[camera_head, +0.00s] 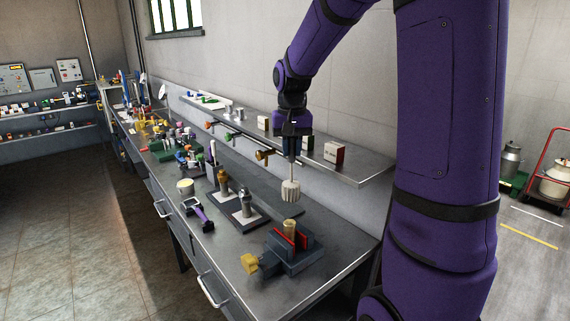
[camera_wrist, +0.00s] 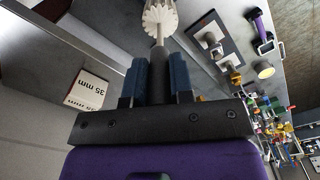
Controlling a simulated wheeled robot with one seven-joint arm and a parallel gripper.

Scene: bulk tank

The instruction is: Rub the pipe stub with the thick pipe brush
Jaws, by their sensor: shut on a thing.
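My gripper (camera_head: 291,147) is shut on the handle of the thick pipe brush (camera_head: 290,190) and holds it upright, head down, above the bench. The brush has a pale, ribbed, wide head on a thin light shaft. In the wrist view the dark-blue fingers (camera_wrist: 158,82) close around the handle, and the brush head (camera_wrist: 160,16) shows at the top edge, partly cut off. A tan, brass-like pipe stub (camera_head: 290,229) stands upright between the red jaws of a grey vise (camera_head: 292,255). The brush head is above and behind the stub, apart from it.
Two fittings on plates (camera_head: 245,204) and a purple-handled tool (camera_head: 200,212) stand left of the vise. Behind is a raised shelf (camera_head: 365,169) with small labelled blocks (camera_head: 334,153) and brushes in a rack (camera_head: 265,155). The bench's front right is mostly clear.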

